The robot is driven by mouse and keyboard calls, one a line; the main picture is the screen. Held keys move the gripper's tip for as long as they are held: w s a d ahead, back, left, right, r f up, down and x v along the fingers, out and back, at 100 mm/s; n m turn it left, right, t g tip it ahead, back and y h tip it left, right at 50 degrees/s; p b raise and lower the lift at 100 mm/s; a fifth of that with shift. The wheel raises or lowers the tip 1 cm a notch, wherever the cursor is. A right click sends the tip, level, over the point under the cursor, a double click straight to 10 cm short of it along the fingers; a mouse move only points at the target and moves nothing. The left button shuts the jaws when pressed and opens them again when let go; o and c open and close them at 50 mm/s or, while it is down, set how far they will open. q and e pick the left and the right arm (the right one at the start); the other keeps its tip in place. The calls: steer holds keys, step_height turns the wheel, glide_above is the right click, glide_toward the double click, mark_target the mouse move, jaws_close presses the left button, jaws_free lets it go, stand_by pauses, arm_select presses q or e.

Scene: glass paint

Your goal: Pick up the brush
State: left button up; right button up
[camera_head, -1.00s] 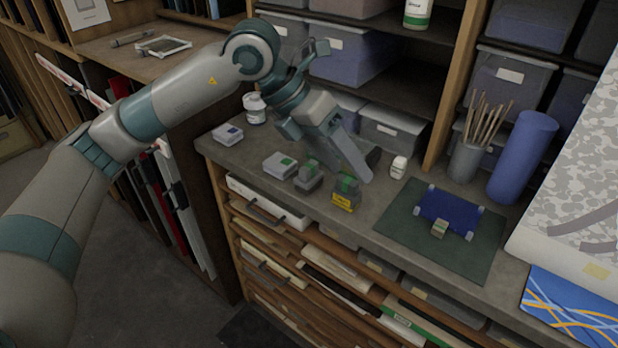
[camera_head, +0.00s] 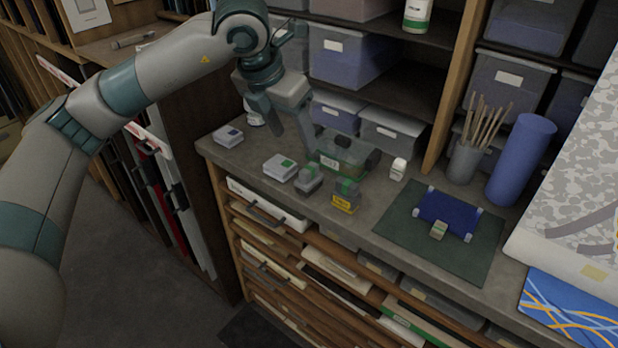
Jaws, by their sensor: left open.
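Several thin brown sticks that look like brushes (camera_head: 487,120) stand upright, leaning apart, in a grey cup (camera_head: 466,163) at the right of the counter. Their lower ends are hidden inside the cup, and I cannot tell which one is the brush. My left gripper (camera_head: 293,138) is open and empty, fingers pointing down, above the back left of the counter. It is well to the left of the cup and touches none of the sticks. My right gripper is not in view.
A blue cylinder (camera_head: 522,158) stands right beside the cup. A green mat (camera_head: 402,222) with a blue pad (camera_head: 447,212) lies in front. Small boxes, a green-grey container (camera_head: 343,154) and a white bottle (camera_head: 398,169) stand near the gripper. A wooden upright (camera_head: 453,85) rises left of the cup.

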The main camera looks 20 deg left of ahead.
arm_select(q)
steer(key=p, duration=0.4)
glide_toward(308, 168)
steer(key=x, duration=0.5)
steer(key=shift+s+d, duration=0.1)
steer(key=shift+d, duration=0.1)
steer(key=shift+f, duration=0.4)
steer(key=shift+w+f+p, duration=0.25)
steer(key=shift+w+p, duration=0.1)
steer(key=shift+p, duration=0.25)
steer(key=shift+w+d+f+p, duration=0.1)
steer(key=shift+w+f+p, duration=0.25)
steer(key=shift+f+p, duration=0.35)
steer(key=shift+p+x, duration=0.55)
steer(key=shift+x, duration=0.4)
steer(key=shift+w+f, duration=0.2)
steer(key=shift+f, duration=0.3)
